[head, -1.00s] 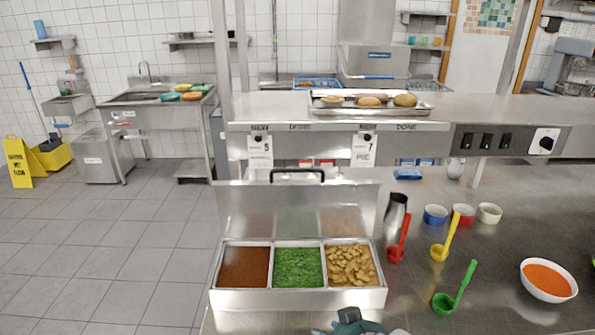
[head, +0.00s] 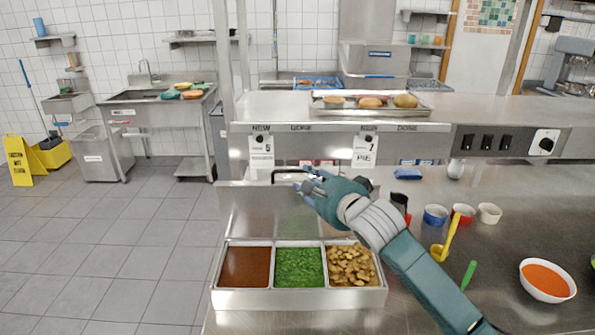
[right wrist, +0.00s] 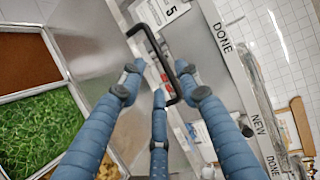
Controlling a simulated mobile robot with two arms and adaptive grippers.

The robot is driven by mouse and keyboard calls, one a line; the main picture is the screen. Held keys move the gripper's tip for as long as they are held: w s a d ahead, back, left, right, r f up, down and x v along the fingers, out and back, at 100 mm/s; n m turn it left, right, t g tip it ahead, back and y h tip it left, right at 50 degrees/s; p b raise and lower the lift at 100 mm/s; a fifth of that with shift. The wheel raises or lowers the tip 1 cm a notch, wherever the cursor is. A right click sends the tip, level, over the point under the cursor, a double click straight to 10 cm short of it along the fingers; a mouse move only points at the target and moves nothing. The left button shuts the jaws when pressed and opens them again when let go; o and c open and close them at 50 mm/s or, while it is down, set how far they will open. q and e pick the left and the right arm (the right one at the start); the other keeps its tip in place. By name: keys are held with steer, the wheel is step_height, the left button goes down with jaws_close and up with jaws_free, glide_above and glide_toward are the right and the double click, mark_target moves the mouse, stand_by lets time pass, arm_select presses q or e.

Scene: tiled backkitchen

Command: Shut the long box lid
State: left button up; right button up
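The long steel box (head: 298,299) stands on the counter with its three food compartments uncovered. Its lid (head: 250,212) stands raised at the back edge, with a black handle (head: 283,172) at its top. My right gripper (head: 308,186) is at the upper right of the lid, beside the handle, and its arm hides part of the lid. In the right wrist view, the black handle (right wrist: 152,50) runs between the spread blue fingers of my right gripper (right wrist: 158,80). The fingers look open, not closed on it; whether any finger touches it I cannot tell. My left gripper is out of view.
A shelf with hanging order cards (head: 365,150) and a tray (head: 330,111) of buns is just behind the lid. Right of the box are a yellow ladle (head: 447,240), a green ladle (head: 467,276), small bowls (head: 435,215) and an orange soup bowl (head: 547,282).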

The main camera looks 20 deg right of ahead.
steer(key=p+x, duration=0.2)
steer(key=x, duration=0.4)
steer(key=shift+w, duration=0.3)
steer(key=shift+w+a+f, duration=0.1)
steer(key=shift+w+f, duration=0.15)
steer(key=shift+w, duration=0.4)
jaws_close()
